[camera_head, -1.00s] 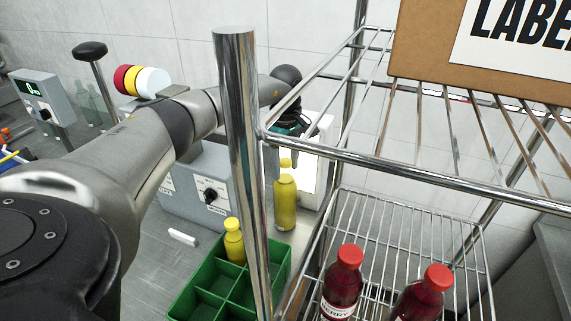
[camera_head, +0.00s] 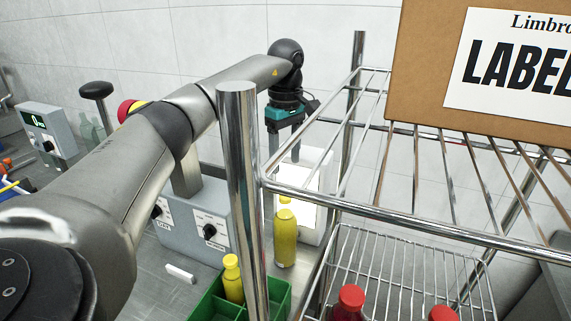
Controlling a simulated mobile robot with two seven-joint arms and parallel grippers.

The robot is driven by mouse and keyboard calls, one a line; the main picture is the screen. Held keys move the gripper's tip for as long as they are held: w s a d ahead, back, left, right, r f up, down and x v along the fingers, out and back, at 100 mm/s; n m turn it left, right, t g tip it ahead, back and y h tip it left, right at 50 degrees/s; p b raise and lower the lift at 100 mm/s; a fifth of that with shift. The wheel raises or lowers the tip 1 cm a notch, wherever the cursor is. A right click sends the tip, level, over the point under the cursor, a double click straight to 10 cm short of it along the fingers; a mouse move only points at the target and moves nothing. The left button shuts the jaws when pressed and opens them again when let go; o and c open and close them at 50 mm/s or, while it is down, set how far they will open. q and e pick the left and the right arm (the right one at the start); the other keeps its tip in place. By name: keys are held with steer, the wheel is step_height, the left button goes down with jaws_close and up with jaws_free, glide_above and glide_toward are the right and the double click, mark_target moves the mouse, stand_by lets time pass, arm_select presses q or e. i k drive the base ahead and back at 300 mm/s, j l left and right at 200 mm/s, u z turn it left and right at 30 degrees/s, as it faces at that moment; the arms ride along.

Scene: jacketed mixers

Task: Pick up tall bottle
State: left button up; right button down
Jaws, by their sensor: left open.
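A tall yellow bottle (camera_head: 285,238) with a yellow cap stands upright on the bench, in front of a bright white panel and just right of the rack's post. My left gripper (camera_head: 284,155) points down above the bottle, with its fingers apart and nothing between them. A gap shows between the fingertips and the cap. A smaller yellow bottle (camera_head: 232,280) stands in a compartment of the green crate (camera_head: 207,307). My right gripper is not in view.
The chrome wire rack, with its front post (camera_head: 243,190), stands close to the bottle and arm. A cardboard label box (camera_head: 425,70) is on its upper shelf, red-capped bottles (camera_head: 350,299) on the lower one. A grey control box (camera_head: 205,225) is left of the bottle.

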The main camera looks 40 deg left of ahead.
mark_target(284, 220)
steer(key=k+l+u, duration=0.1)
steer(key=u, duration=0.25)
steer(key=k+u, duration=0.35)
steer(key=i+u, duration=0.2)
steer(key=u, duration=0.25)
steer(key=i+l+u, duration=0.2)
steer(key=i+j, duration=0.05)
